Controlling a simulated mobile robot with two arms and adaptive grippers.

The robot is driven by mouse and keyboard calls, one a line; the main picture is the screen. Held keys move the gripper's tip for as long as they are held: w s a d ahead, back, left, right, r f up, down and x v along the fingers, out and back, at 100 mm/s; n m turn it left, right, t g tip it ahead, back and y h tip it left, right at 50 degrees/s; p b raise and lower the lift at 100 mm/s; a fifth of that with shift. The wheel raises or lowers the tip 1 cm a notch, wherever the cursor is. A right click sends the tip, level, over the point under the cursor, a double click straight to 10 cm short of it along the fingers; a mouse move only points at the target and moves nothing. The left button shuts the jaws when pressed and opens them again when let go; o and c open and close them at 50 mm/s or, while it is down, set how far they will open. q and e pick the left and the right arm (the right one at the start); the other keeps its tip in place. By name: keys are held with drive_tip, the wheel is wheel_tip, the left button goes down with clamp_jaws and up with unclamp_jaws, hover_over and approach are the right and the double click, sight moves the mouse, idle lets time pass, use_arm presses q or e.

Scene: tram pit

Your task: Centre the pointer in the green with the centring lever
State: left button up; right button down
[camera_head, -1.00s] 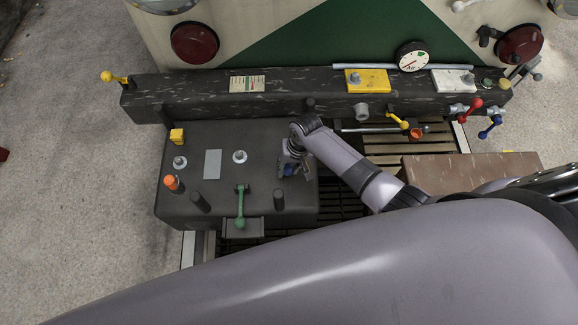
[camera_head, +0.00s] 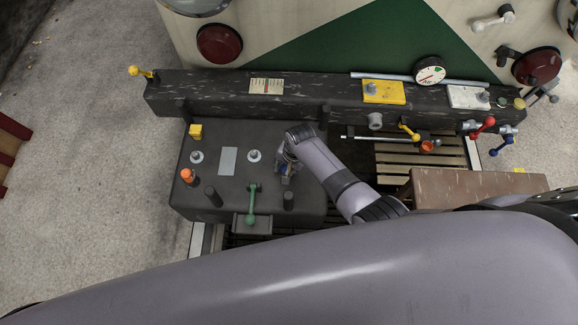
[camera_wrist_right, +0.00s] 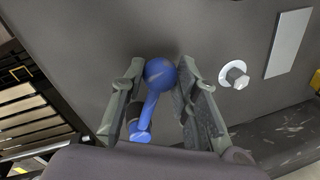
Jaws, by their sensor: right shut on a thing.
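The blue lever (camera_wrist_right: 160,85) has a round knob and a short stem. It stands at the right end of the dark box in the head view. My right gripper (camera_head: 287,166) is shut on it; in the right wrist view, the fingers (camera_wrist_right: 160,92) lie on either side of the knob and stem. A small pale scale plate (camera_head: 256,87) with a red mark near its middle sits on the dark beam. Its green zone and the pointer's exact position are too small to tell. My left gripper is not in view.
The dark box (camera_head: 228,193) also carries a green lever (camera_head: 251,205), an orange knob (camera_head: 187,175), a yellow block (camera_head: 195,131) and dark posts. The dark beam (camera_head: 220,92) runs behind it. A brown box (camera_head: 478,187) stands to the right.

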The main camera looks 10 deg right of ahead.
idle(0.4)
drive_tip(key=c, duration=1.2)
unclamp_jaws()
drive_tip(key=r, duration=0.4)
drive_tip(key=s+d+r, duration=0.1)
drive_tip(key=r, duration=0.6)
drive_tip(key=shift+s+d+r, duration=0.2)
drive_tip(key=shift+d+r, duration=0.15)
drive_tip(key=shift+r, duration=0.05)
